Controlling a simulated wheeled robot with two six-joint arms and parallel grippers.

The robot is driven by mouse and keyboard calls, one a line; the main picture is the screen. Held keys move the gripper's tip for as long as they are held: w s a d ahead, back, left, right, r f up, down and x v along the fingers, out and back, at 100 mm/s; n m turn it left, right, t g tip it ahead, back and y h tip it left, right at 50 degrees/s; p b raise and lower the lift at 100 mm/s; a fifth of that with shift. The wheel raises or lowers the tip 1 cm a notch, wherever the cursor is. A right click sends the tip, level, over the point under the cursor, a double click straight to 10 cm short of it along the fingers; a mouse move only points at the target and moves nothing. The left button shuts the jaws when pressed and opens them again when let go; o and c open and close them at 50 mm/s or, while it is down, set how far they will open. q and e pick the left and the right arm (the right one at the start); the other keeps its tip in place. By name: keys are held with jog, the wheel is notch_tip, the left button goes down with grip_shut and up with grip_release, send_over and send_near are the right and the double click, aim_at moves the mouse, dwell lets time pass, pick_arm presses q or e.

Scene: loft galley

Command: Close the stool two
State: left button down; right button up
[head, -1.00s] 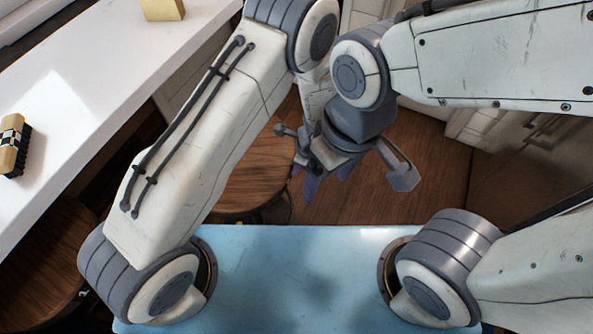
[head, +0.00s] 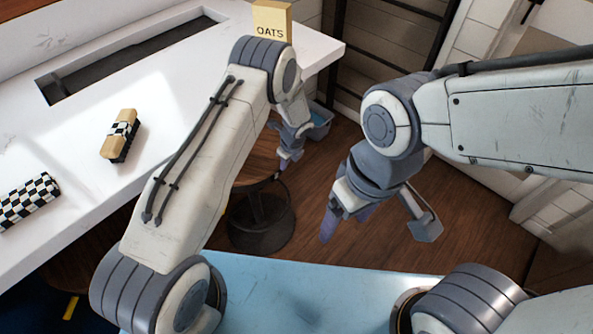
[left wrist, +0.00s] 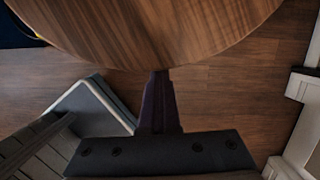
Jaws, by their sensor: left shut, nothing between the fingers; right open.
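A stool with a round wooden seat (head: 254,167) and a dark pedestal on a round base (head: 262,232) stands on the floor beside the counter. My arm hides part of its seat. My left gripper (head: 284,162) is shut and empty at the seat's far right edge. In the left wrist view the seat (left wrist: 150,28) fills the top, and the shut fingers (left wrist: 158,105) point toward its rim. I cannot tell whether they touch it. A second wooden seat (head: 88,248) shows partly under the counter at left. My right gripper (head: 345,222) is open and empty above the floor.
A white counter (head: 75,145) runs along the left, with an oats box (head: 272,22), a tan block with a checkered band (head: 120,136) and a checkered block (head: 28,200). Wooden floor (head: 440,240) is clear at right.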

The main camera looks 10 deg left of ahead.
pick_arm(q)
jog(key=shift+w+a, duration=0.5)
jog(key=shift+a, duration=0.15)
jog(key=shift+d, duration=0.1)
